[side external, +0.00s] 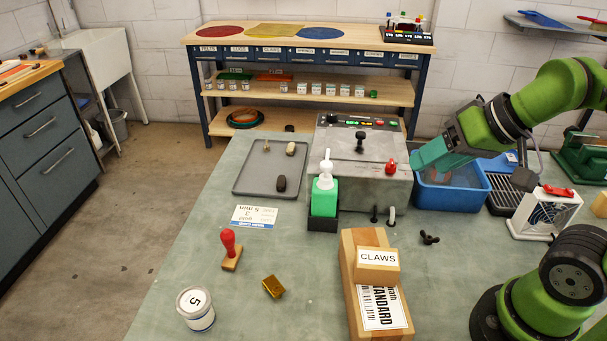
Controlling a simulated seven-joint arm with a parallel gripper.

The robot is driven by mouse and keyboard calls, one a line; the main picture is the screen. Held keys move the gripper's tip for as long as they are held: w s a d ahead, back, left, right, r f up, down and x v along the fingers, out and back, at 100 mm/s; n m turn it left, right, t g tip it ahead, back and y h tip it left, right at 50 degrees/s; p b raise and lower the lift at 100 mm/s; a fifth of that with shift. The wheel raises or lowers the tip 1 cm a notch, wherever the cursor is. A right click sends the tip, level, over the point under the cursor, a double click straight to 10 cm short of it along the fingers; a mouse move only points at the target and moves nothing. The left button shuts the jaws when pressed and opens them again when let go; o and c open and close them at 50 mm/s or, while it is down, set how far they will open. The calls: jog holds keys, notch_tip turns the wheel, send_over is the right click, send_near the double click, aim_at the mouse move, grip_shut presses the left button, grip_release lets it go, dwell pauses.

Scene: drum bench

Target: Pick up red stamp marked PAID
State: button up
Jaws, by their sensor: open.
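A stamp with a red handle and a wooden base (230,246) stands upright on the green-grey bench at the left of the middle. Any marking on it is too small to read. My gripper (418,166) is at the right, well above and behind the stamp, beside a grey machine and near a blue bin. It is far from the stamp and touches nothing that I can make out. Its jaws are open, with nothing seen between them.
Near the stamp are a gold block (273,287), a white jar marked 5 (196,309) and a printed card (255,216). A green bottle (324,196), a grey machine (357,165) and a CLAWS box (377,274) stand between my gripper and the stamp. A grey tray (246,186) lies behind.

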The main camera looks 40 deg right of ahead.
jog(key=m+g+y, duration=0.4)
jog(key=m+g, duration=0.1)
jog(key=m, duration=1.3)
send_near(232, 232)
jog(key=x, duration=0.6)
jog(key=shift+s+a+f, duration=0.15)
jog(key=shift+s+f, duration=0.1)
jog(key=shift+s, duration=0.05)
jog(key=shift+w+x, duration=0.2)
jog(key=shift+x, duration=1.2)
jog(key=shift+w+x, duration=0.15)
jog(key=shift+x, duration=1.25)
jog(key=c, duration=1.1)
